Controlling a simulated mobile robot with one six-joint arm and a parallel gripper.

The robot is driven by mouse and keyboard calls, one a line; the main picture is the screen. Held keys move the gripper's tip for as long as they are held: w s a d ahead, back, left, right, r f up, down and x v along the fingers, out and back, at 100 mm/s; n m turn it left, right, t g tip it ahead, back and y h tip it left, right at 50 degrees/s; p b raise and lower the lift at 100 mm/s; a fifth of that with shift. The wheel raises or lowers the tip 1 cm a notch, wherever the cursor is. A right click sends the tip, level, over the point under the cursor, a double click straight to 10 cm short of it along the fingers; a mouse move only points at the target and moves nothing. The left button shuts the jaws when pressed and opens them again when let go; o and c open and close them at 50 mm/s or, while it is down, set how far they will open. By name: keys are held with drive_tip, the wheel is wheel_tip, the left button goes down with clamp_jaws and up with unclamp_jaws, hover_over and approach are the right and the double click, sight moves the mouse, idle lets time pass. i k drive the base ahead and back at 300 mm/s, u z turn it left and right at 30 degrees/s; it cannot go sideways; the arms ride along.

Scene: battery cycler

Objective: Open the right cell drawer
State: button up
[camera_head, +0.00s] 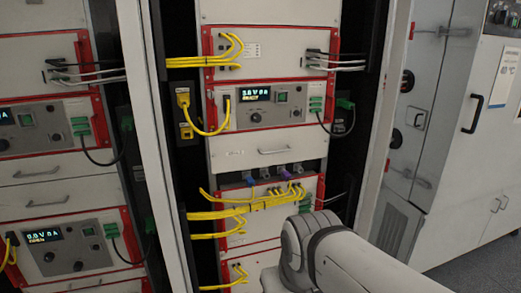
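The centre rack has a pale drawer front (235,158) with a slim grey handle (275,151), below the power supply unit (262,107). This front looks flush with the rack. I cannot tell from this view whether it is the right cell drawer. Below it is a dark gap with grey and purple connectors (283,172) and a yellow-cabled panel (262,212). My pale arm link (345,262) rises from the lower right and covers the lower right of this rack. My gripper is not visible.
A left rack holds similar units and a handled drawer front (45,188). A pale upright post (155,130) separates the racks. Yellow cables (212,62) hang in front of the centre rack. A white cabinet (475,130) stands right, with grey floor (485,275) before it.

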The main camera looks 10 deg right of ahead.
sight(242, 151)
drive_tip(key=i, duration=0.9)
drive_tip(key=u, duration=0.05)
